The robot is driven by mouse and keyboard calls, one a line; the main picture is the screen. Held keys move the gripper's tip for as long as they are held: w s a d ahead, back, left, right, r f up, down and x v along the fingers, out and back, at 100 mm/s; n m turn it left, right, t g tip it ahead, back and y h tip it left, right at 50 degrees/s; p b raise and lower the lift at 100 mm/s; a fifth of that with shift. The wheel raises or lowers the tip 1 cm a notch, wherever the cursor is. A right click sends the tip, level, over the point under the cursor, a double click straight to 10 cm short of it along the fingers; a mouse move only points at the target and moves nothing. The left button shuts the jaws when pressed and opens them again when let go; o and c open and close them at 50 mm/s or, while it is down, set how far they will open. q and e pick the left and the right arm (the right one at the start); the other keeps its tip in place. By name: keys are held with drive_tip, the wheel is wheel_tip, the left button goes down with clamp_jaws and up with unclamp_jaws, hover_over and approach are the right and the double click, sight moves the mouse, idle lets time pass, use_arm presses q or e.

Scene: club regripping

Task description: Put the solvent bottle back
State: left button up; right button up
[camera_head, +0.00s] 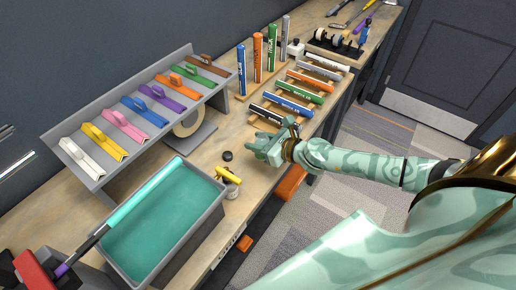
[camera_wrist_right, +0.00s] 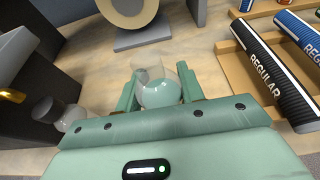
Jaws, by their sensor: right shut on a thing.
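My right gripper (camera_head: 262,147) is over the bench, between the grip rack and the shelf of coloured clamps. In the right wrist view its fingers (camera_wrist_right: 160,92) are shut on the clear solvent bottle (camera_wrist_right: 158,90), which holds pale greenish liquid. The bottle sits between the two fingertips, and its lower part is hard to make out. In the head view the bottle is mostly hidden by the hand. My left gripper is not in view.
A grey tray (camera_head: 216,214) of teal liquid has a teal-gripped club (camera_head: 150,193) across it. Grips (camera_head: 290,104) lie on a wooden rack to the right; a tape roll (camera_head: 188,122) stands beyond.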

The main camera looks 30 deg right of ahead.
drive_tip(key=shift+f, duration=1.25)
drive_tip(key=shift+s+f+b, duration=0.1)
drive_tip(key=shift+b, duration=0.2)
drive_tip(key=shift+f, duration=0.1)
drive_tip(key=o, duration=1)
drive_tip(key=shift+r, duration=0.2)
drive_tip(key=v, duration=1.2)
drive_tip(key=shift+p, duration=0.35)
